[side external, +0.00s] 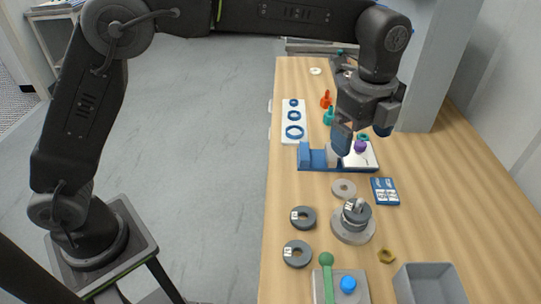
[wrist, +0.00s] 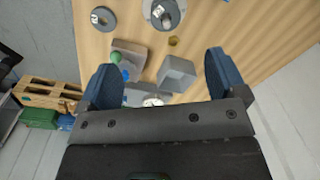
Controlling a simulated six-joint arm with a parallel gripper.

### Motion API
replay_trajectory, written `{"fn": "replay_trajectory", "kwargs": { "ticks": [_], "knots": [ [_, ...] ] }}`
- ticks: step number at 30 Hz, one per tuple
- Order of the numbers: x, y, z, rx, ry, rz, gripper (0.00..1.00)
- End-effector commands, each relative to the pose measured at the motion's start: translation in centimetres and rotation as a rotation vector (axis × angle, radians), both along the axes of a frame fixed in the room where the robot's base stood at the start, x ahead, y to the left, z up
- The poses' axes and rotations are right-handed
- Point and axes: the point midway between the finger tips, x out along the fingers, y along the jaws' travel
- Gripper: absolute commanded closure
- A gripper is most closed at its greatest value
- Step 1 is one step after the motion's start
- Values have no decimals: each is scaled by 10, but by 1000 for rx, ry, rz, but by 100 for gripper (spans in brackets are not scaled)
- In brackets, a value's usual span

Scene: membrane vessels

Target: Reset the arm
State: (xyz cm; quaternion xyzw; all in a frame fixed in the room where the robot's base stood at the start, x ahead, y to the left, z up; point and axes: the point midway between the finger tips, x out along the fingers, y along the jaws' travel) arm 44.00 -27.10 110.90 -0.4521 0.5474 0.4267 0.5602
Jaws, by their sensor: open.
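My gripper (side external: 360,138) hangs above the far half of the wooden table, over the blue fixture (side external: 313,158) with the white plate. It points down toward the table. In the wrist view my gripper (wrist: 163,75) shows its two blue fingers spread wide apart. Nothing is held between them. The fingers partly hide the fixture and the purple knob (side external: 360,147) beside them in the side view. I cannot tell how far the fingertips are above the fixture.
Nearer on the table (side external: 284,210) are dark rings (side external: 303,217), a round metal stand (side external: 353,225) with weights, a grey block with a green-knobbed lever (side external: 326,260) and a grey bin (side external: 430,284). A white board with blue rings (side external: 293,116) and small coloured vessels (side external: 326,99) stand farther back.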

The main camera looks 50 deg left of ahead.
Motion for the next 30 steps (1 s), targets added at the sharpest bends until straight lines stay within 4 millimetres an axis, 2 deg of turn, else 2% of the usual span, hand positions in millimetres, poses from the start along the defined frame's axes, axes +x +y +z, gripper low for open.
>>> {"fn": "replay_trajectory", "kwargs": {
  "ticks": [1, 6, 9, 13, 18, 24, 30],
  "knots": [
    [-6, 18, 15, -14, -23, 84, 9],
    [-40, 77, 50, -73, -93, 430, 9],
    [-66, 109, 63, -115, -132, 635, 9],
    [-105, 146, 69, -177, -181, 897, 9],
    [-159, 185, 61, -274, -239, 1238, 9],
    [-211, 212, 35, -389, -289, 1571, 9],
    [-234, 221, 16, -455, -310, 1733, 9]
  ]
}}
